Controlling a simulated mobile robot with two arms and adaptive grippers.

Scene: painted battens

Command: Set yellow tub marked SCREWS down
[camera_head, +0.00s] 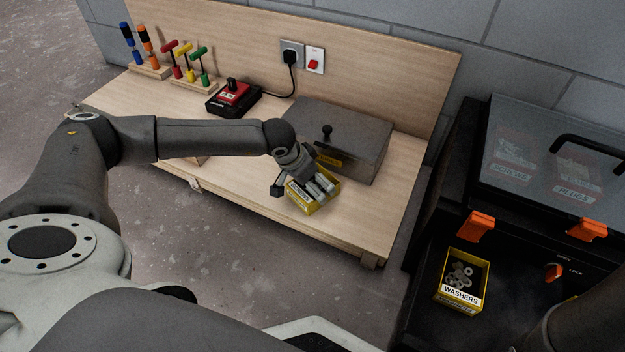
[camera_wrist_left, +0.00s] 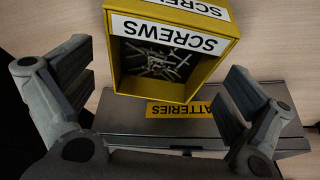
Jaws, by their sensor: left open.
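The yellow tub marked SCREWS (camera_head: 311,208) stands upright on the wooden bench near its front edge, towards the right end. The left wrist view shows the tub (camera_wrist_left: 216,68) with loose screws in it and its white label upside down. My left gripper (camera_head: 312,186) is over the tub, partly hiding it. In the left wrist view its fingers (camera_wrist_left: 157,80) are spread wide, one on each side of the tub, with gaps showing. My right gripper is not in view.
A grey lidded box (camera_head: 345,135) with a BATTERIES label (camera_wrist_left: 178,110) is right behind the tub. A red and black device (camera_head: 234,97) and tool racks (camera_head: 193,82) stand further left.

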